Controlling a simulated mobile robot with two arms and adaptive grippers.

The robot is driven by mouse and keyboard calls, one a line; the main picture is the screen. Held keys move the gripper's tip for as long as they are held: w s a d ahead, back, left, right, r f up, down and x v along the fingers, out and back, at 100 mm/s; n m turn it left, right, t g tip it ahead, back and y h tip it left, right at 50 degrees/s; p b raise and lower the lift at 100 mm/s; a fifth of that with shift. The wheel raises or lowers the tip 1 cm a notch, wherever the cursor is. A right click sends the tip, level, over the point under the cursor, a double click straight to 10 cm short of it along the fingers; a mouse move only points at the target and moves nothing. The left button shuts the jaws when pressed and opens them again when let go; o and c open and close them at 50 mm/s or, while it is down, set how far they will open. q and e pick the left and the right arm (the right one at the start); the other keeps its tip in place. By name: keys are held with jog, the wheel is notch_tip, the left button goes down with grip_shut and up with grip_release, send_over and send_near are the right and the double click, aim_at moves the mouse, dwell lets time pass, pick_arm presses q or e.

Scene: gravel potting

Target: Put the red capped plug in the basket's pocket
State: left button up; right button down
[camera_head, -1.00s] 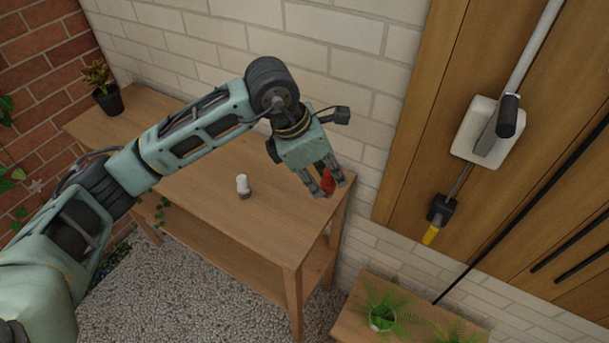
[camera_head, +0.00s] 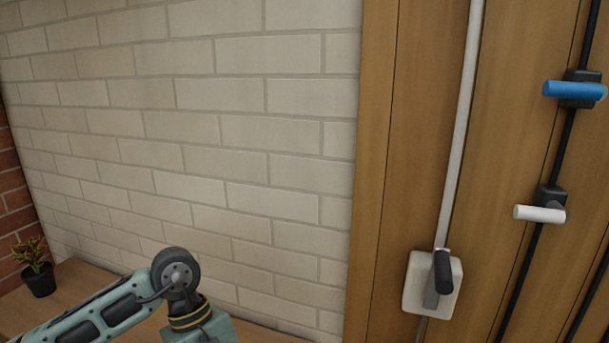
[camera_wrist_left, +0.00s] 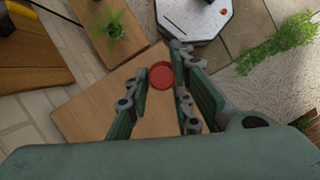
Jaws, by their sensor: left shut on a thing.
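In the left wrist view my left gripper (camera_wrist_left: 160,92) is shut on the red capped plug (camera_wrist_left: 161,78). Its round red cap faces the camera between the fingertips. The plug is held above the wooden table (camera_wrist_left: 95,112). In the head view only my left forearm and wrist show at the bottom left; the fingers and plug are below the frame. The basket is not in view. My right gripper is not in view.
A pale brick wall (camera_head: 250,180) stands behind the table. Wooden panelling (camera_head: 385,230) at the right carries a white box with a dark lever (camera_head: 443,272), and white and blue handles. A potted plant (camera_head: 38,270) stands at the left.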

pick_arm(q)
jog(key=s+a+r+m+g+y, duration=0.1)
jog(key=s+a+m+y, duration=0.2)
jog(key=m, duration=0.6)
jog(key=s+a, duration=0.2)
jog(key=a, duration=0.1)
jog(key=shift+s, duration=0.4)
